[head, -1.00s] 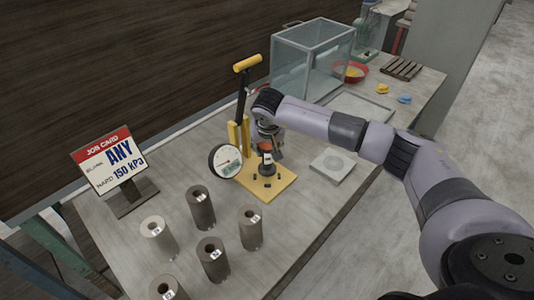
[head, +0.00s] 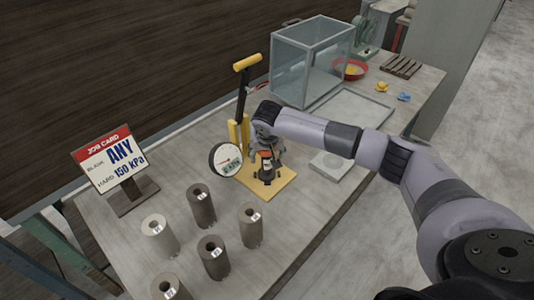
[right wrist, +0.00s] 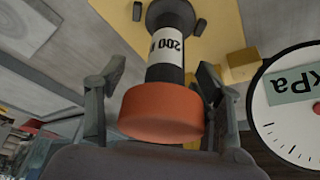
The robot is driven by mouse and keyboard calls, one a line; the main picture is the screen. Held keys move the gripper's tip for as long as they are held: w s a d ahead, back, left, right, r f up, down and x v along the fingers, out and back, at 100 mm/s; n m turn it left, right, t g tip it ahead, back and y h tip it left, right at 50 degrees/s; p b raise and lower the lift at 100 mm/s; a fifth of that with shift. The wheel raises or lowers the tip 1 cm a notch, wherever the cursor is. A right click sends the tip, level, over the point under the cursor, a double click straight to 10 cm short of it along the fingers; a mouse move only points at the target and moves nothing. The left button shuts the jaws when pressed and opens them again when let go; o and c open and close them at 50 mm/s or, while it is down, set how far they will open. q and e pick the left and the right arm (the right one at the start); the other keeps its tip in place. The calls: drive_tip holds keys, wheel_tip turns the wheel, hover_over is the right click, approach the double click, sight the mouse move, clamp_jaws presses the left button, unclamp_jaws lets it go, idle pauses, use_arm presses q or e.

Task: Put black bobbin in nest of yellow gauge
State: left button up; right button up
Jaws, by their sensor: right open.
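The black bobbin (head: 266,172), with an orange top and a white label reading 200, stands on the yellow base plate of the yellow gauge (head: 286,187). In the right wrist view the bobbin (right wrist: 165,73) has its dark flange end at the plate, close to small dark pegs. I cannot tell whether it sits fully in the nest. My right gripper (head: 266,157) is open, and its fingers (right wrist: 160,85) are on either side of the bobbin, apparently apart from it. The gauge's round dial (right wrist: 295,112) is beside it. My left gripper is not in view.
Several grey clay cylinders (head: 202,210) stand at the front. A job card (head: 105,160) is at the left. Right of the gauge lies a square pale plate (head: 332,165). A glass box (head: 305,70) and a red bowl (head: 349,70) are behind.

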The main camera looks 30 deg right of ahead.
drive_tip(key=shift+r, duration=0.15)
drive_tip(key=b+v, duration=0.3)
drive_tip(key=v, duration=0.9)
idle(0.4)
